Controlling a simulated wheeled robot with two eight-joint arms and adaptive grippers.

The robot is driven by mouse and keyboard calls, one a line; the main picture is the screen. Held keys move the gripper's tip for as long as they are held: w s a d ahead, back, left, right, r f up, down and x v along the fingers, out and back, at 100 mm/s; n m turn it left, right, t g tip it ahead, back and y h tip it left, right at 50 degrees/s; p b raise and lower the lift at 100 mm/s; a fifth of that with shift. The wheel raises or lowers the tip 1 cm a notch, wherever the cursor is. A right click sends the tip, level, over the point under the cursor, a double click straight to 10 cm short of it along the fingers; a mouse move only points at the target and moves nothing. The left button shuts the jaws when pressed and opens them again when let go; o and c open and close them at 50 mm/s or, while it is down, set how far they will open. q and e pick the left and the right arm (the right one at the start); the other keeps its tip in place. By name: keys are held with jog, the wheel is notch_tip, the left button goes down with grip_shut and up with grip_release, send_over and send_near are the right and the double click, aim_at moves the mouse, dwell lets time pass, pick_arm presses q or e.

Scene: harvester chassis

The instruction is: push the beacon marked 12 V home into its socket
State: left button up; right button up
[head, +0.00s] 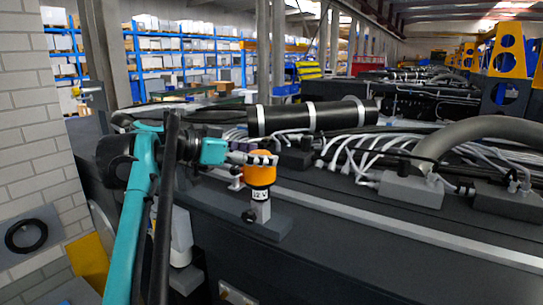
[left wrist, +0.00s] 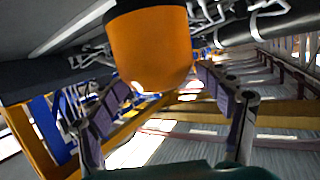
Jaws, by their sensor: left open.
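The orange beacon (head: 260,175) stands upright on a grey post (head: 260,210), with a white "12 V" label below its orange dome. Whether it is fully seated cannot be seen. My left gripper (head: 262,159) reaches in from the left, its fingers at the upper part of the dome. In the left wrist view, the beacon (left wrist: 152,48) fills the upper middle, between and beyond the open fingers of my left gripper (left wrist: 165,88). I cannot tell whether a finger touches it. My right gripper is not in view.
White cables (head: 350,150) and a grey box (head: 410,190) lie to the right. A black cylinder (head: 310,117) lies behind. A brick wall (head: 30,130) stands at left.

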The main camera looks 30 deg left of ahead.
pick_arm(q)
jog(key=v, duration=0.8)
